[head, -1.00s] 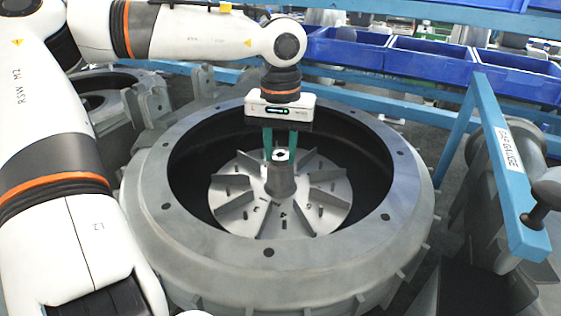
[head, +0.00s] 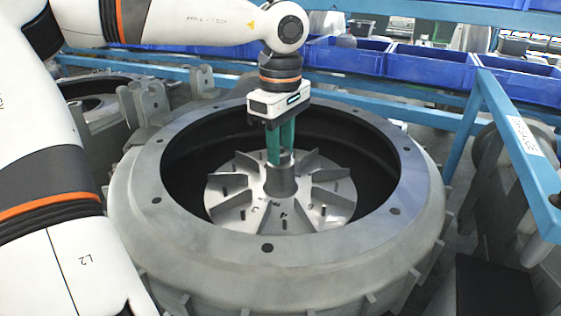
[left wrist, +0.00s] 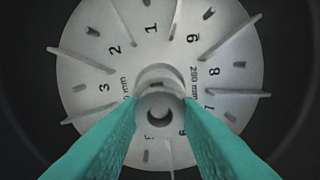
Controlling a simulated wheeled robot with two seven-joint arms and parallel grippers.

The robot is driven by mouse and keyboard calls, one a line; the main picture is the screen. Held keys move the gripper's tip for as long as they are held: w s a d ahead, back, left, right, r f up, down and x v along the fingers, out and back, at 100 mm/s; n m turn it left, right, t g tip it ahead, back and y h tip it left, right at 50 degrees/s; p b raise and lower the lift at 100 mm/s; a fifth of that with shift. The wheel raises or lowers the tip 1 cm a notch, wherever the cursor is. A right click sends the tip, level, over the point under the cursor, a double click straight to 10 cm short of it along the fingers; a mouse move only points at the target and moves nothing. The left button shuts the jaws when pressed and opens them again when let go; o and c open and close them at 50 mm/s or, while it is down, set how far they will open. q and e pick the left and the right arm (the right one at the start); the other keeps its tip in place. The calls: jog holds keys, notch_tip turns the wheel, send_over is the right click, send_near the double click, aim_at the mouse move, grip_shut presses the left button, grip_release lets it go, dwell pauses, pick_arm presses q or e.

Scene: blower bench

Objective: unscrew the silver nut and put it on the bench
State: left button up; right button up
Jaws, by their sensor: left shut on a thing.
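The silver nut (left wrist: 160,94) shows as a round ring with a dark hole between the green fingertips in the left wrist view. In the head view the fingers partly hide it at the top of the grey hub (head: 280,184). My left gripper (head: 280,160) points down from above, shut on the nut. I cannot tell whether the nut is still threaded or slightly raised. The hub stands in the middle of the bladed impeller disc (head: 235,207), whose printed numbers show in the left wrist view. My right gripper is not in view.
The impeller sits deep inside a wide round grey housing (head: 180,229) with a raised bolted rim. Blue bins (head: 430,66) line the back. A blue frame (head: 515,150) stands at the right. More castings (head: 150,102) stand at the left.

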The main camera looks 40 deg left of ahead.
pick_arm(q)
jog(key=n+b, duration=0.1)
jog(key=n, duration=0.4)
jog(key=shift+f+n+b, duration=0.1)
jog(key=shift+n+b, duration=0.2)
jog(key=shift+b, duration=0.05)
jog(key=shift+n+b, duration=0.3)
jog(key=shift+n, duration=1.4)
jog(key=o, duration=0.8)
jog(key=shift+c, duration=0.2)
